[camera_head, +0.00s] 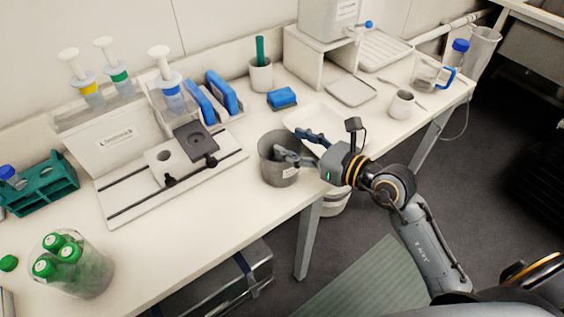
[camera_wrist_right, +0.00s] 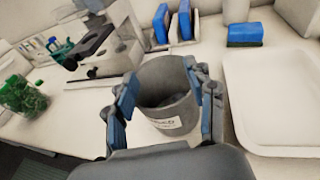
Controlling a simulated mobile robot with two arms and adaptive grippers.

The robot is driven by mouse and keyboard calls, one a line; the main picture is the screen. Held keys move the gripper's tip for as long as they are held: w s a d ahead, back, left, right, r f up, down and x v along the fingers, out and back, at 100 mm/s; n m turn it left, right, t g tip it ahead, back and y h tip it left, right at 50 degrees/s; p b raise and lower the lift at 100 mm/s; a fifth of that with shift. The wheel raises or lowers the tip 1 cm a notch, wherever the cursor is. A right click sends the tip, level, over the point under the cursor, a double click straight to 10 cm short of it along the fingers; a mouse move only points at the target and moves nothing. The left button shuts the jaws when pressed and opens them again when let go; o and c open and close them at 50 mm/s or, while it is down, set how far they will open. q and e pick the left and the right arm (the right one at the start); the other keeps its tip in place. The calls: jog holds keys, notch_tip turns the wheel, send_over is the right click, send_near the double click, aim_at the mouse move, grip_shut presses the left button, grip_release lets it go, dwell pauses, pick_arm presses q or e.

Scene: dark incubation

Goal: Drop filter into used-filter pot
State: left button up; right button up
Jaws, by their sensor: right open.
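The grey pot (camera_head: 279,168) with a white label stands upright near the table's front edge. In the wrist view the pot (camera_wrist_right: 165,85) shows its open mouth between my fingers. My right gripper (camera_head: 291,143) is open at the pot's rim, with its fingers over or beside the mouth. In the wrist view the right gripper (camera_wrist_right: 160,78) has its blue-padded fingers apart and holds nothing that I can see. The pot's inside is dim, with a paler patch low down. I cannot tell whether that is a filter. My left gripper is not in view.
A white tray (camera_head: 318,118) lies just behind the gripper. A filter stand with a black plate (camera_head: 196,143) is left of the pot. The front table between jar and pot is clear.

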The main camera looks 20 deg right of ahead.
jog(key=v, duration=1.1)
jog(key=shift+s, duration=0.3)
jog(key=shift+d+r, duration=0.1)
